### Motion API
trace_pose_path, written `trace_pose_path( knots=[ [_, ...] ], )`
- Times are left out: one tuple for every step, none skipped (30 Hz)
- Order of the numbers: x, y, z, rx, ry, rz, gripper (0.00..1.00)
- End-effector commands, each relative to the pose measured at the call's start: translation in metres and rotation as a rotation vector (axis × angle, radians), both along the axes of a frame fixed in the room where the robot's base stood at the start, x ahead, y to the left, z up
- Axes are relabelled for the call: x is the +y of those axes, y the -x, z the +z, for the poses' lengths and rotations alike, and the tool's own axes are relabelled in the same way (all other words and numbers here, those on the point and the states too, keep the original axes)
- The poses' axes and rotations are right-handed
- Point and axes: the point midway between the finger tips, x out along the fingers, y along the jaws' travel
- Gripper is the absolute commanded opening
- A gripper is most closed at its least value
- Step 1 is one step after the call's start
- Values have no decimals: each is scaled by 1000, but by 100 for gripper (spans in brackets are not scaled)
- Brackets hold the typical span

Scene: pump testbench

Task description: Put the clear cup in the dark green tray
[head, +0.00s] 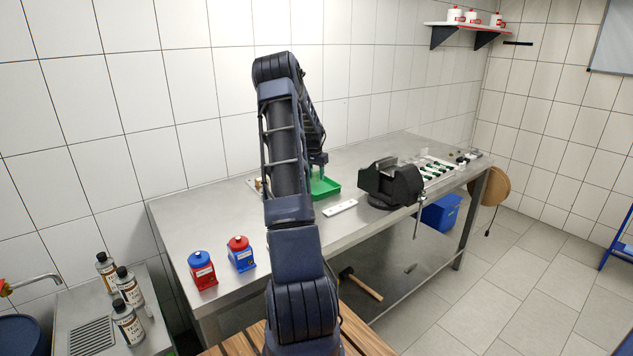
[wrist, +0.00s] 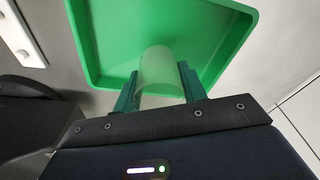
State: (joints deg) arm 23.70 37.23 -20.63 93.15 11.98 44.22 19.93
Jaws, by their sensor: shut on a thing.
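The clear cup (wrist: 160,72) is see-through and sits between the two green fingers of my gripper (wrist: 160,85), which is shut on it. In the wrist view the cup overlaps the green tray (wrist: 88,58), and I cannot tell whether it touches the tray's floor. In the head view the green tray (head: 327,192) lies on the steel workbench, just past my arm. My gripper (head: 318,172) points down at the tray there, and the cup is hard to make out.
A dark vise (head: 390,182) stands right of the tray. A white strip (head: 340,207) lies on the workbench (head: 220,222) between them. The bench's left middle is clear.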

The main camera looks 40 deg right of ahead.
Motion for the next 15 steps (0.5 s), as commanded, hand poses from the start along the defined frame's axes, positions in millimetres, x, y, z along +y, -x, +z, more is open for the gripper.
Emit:
trace_pose_path(
  knots=[
    [0, 1, -7, 3, -2, 0, 19],
    [0, 1, -11, 3, -2, 0, 19],
    [0, 0, -17, 3, -1, 1, 19],
    [0, 0, -21, 3, -1, 1, 19],
    [0, 0, -25, 3, -1, 1, 19],
    [0, 0, -30, 3, -1, 1, 19],
    [0, 0, -33, 2, -1, 1, 19],
    [0, 0, -35, 1, 0, 1, 19],
    [0, 0, -36, 1, 0, 1, 19],
    [0, 0, -36, 0, 0, 1, 19],
    [0, 0, -36, 0, 0, 1, 19],
    [0, 0, -36, 0, 0, 1, 19],
    [0, 0, -36, 0, 0, 1, 19],
    [0, 0, -36, 0, 0, 1, 19],
    [0, 0, -36, 0, 0, 1, 19]
  ],
)
